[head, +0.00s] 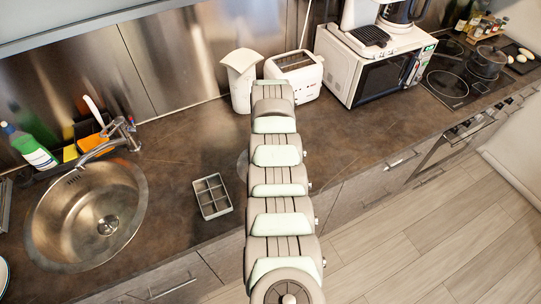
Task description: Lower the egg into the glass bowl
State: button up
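My arm stretches up the middle of the head view and hides its own end. My gripper is not visible, so I cannot see what it holds. A faint, clear curved rim, probably the glass bowl (242,165), shows on the brown counter at the left edge of my arm. The rest of it is hidden behind the arm. I see no egg near the bowl. Small pale rounded objects, possibly eggs (522,58), lie on a dark tray at the far right; they are too small to be sure.
A grey compartment tray (211,196) sits left of my arm, with a round metal sink (88,215) and faucet (115,135) further left. A white toaster (296,75), a white container (240,80) and a microwave (375,70) stand behind. A pot (487,63) is on the stove.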

jog(key=shift+f, duration=0.1)
jog(key=o, duration=0.9)
jog(key=shift+c, duration=0.2)
